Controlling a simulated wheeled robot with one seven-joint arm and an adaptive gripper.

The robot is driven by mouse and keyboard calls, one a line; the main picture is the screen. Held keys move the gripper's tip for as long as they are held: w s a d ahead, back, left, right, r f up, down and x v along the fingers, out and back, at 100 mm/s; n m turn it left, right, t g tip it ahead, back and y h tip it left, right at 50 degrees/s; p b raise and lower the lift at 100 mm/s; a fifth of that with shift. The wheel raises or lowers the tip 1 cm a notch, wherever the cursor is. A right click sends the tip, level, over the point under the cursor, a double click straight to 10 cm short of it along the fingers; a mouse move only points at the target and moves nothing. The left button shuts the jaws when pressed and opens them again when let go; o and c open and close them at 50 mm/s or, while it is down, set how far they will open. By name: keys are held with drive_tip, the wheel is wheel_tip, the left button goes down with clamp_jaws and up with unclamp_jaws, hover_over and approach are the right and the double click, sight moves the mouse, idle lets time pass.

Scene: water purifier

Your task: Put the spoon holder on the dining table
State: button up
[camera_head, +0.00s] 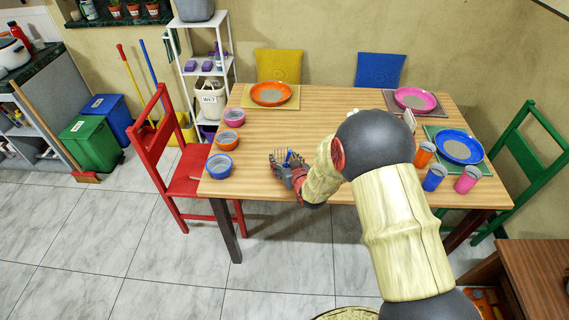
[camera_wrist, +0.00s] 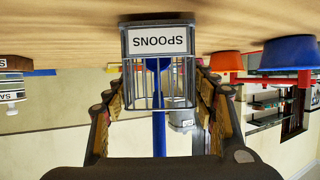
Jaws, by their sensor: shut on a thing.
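The spoon holder (camera_head: 277,161) is a grey wire basket, low over the front left part of the dining table (camera_head: 330,125). In the wrist view, which is upside down, the spoon holder (camera_wrist: 158,43) shows its white label reading SPOONS, and it stands upright. Its base is at or just above the wooden tabletop (camera_wrist: 60,30); I cannot tell if they touch. My gripper (camera_head: 287,170) is shut on the holder, with its fingers on both sides in the wrist view (camera_wrist: 160,85). A blue upright shape shows behind or within the wires.
Orange (camera_head: 228,140), blue (camera_head: 219,166) and pink (camera_head: 234,118) bowls stand left of the holder. Several cups stand at the right, near a blue plate (camera_head: 460,147). An orange plate (camera_head: 271,94) lies at the back. A red chair (camera_head: 185,170) stands at the left.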

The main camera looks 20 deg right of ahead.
drive_tip(key=shift+f, duration=0.25)
drive_tip(key=shift+f, duration=0.15)
drive_tip(key=o, duration=1.2)
drive_tip(key=shift+o, duration=0.2)
